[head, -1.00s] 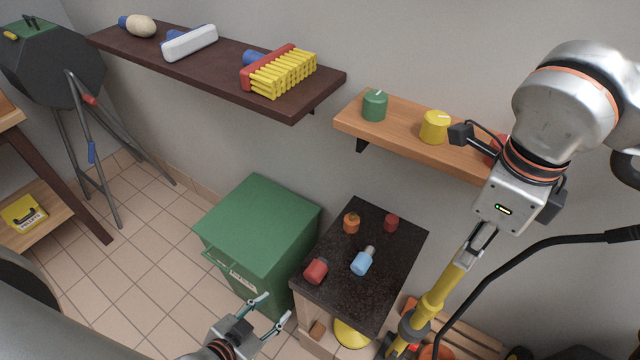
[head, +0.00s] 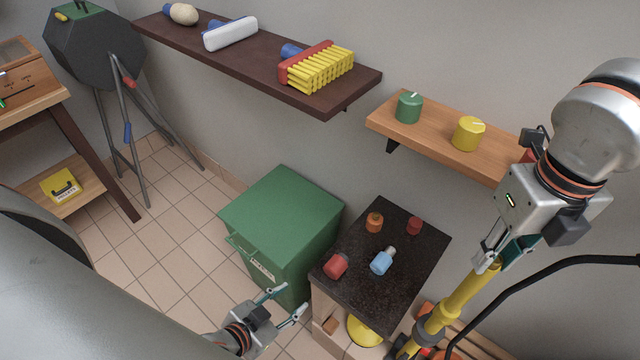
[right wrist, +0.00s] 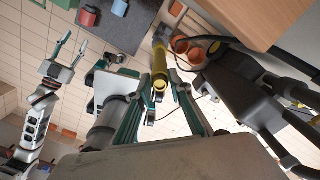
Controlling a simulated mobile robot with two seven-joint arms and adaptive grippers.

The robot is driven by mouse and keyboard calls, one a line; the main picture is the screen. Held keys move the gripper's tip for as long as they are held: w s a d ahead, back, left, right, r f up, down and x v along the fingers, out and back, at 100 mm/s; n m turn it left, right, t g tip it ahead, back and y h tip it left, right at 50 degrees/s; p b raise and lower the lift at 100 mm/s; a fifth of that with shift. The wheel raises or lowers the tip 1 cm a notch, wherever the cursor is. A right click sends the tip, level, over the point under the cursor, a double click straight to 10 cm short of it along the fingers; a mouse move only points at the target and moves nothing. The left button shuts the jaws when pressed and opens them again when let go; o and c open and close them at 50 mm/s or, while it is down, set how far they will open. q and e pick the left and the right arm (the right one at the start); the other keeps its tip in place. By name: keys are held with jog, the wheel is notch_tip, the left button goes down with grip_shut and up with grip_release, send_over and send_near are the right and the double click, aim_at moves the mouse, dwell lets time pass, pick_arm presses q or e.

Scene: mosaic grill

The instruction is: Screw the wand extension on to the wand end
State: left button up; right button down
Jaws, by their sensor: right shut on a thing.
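My right gripper (head: 490,258) is shut on a yellow tube (head: 455,300), a wand part, near its upper end. The tube slants down to the left to a grey collar (head: 421,332); its lower end is cut off by the frame. In the right wrist view the yellow tube (right wrist: 160,72) runs out from between the fingers. I cannot tell the wand from its extension, nor whether a joint is made. My left gripper (head: 293,299) is open and empty, low in the head view, left of the tube and apart from it.
A dark-topped table (head: 345,292) holds a light-blue piece (head: 382,262) and several red and orange pieces. A green bin (head: 285,215) stands left of it. Two wall shelves hold brushes and knobs. A black hose (head: 540,282) arcs at the lower right.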

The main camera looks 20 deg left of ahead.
jog(key=c, duration=1.9)
grip_release()
jog(key=shift+o, duration=0.9)
jog(key=shift+r, duration=0.1)
notch_tip(320, 180, up, 12)
